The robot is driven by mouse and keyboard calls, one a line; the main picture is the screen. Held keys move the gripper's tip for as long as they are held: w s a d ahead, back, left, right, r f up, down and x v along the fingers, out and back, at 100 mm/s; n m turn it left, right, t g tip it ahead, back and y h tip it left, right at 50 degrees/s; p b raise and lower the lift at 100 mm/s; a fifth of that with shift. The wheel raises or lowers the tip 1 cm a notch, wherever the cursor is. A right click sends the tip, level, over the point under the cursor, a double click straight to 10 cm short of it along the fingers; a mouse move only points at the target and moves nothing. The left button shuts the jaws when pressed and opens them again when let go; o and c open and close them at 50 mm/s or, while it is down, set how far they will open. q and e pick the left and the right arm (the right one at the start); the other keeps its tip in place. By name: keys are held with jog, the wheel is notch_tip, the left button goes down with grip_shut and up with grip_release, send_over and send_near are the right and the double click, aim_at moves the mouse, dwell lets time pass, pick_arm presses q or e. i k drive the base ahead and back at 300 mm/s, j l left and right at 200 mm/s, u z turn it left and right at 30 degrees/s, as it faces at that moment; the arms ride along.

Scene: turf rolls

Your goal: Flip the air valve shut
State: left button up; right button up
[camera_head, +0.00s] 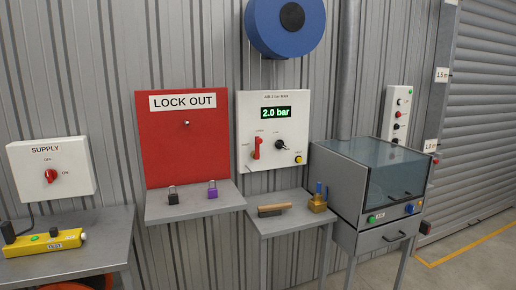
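The air panel (292,157) is a white plate on the wall with a lit green display (276,112) reading 2.0 bar. A red lever (257,148) stands upright at the panel's lower left, with small labels around it that are hard to read. Neither of my grippers is in view.
A grey shelf (275,224) below the panel holds a wooden-handled brush (272,210) and a brass fitting with a blue top (318,198). A red LOCK OUT board (172,125) is on the left, a grey cabinet (345,205) on the right. The space before the panel looks clear.

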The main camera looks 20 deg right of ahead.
aim_at(259, 141)
jog(key=l+z, duration=0.1)
jog(key=z, duration=0.45)
jog(key=i+l+z, duration=0.35)
jog(key=i, duration=0.15)
jog(key=i+l+z, duration=0.15)
jog(key=i+z, duration=0.25)
jog(key=i+l, duration=0.1)
jog(key=i, duration=0.35)
jog(key=i+l, duration=0.1)
jog(key=i, duration=0.4)
